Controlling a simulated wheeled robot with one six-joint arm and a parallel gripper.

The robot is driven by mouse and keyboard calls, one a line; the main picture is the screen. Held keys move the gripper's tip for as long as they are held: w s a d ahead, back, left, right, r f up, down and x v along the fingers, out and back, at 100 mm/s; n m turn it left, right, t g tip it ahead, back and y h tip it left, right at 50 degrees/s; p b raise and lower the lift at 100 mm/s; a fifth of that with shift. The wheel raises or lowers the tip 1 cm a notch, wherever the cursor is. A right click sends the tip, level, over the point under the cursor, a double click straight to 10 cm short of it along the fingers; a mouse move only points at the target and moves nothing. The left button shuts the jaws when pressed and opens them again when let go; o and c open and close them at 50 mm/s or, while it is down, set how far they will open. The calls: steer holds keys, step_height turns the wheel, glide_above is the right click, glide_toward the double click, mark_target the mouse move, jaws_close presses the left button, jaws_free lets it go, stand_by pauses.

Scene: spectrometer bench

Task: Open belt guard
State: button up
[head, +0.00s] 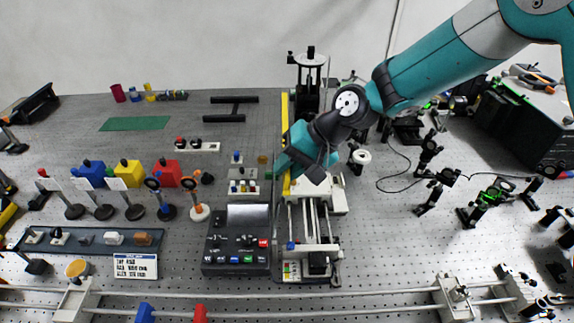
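A long narrow yellow strip (284,115) runs front to back along the left side of a belt or rail mechanism (313,222) near the middle of the bench. It may be the belt guard, but I cannot tell for sure, nor whether it is open or closed. My gripper (288,170) reaches down from the upper right over the strip and the mechanism's far end. It hides the middle of the strip. Its fingertips are too small and covered to show whether they are open or touching anything.
A dark control box (237,257) with buttons stands left of the mechanism. A tall black stand (309,85) rises behind it. Several optics on posts stand left and right. Rails (380,308) cross the front edge. A green mat (134,124) lies at the back left, with bare bench around it.

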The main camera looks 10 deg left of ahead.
steer(key=shift+o, duration=0.9)
steer(key=shift+d, duration=0.1)
steer(key=shift+w+d+r, duration=0.15)
steer(key=shift+r, duration=0.1)
steer(key=b+v, duration=0.4)
steer(key=v, duration=1.2)
steer(key=shift+d+r+b, duration=0.2)
steer(key=shift+r+b, duration=0.15)
steer(key=shift+b, duration=0.05)
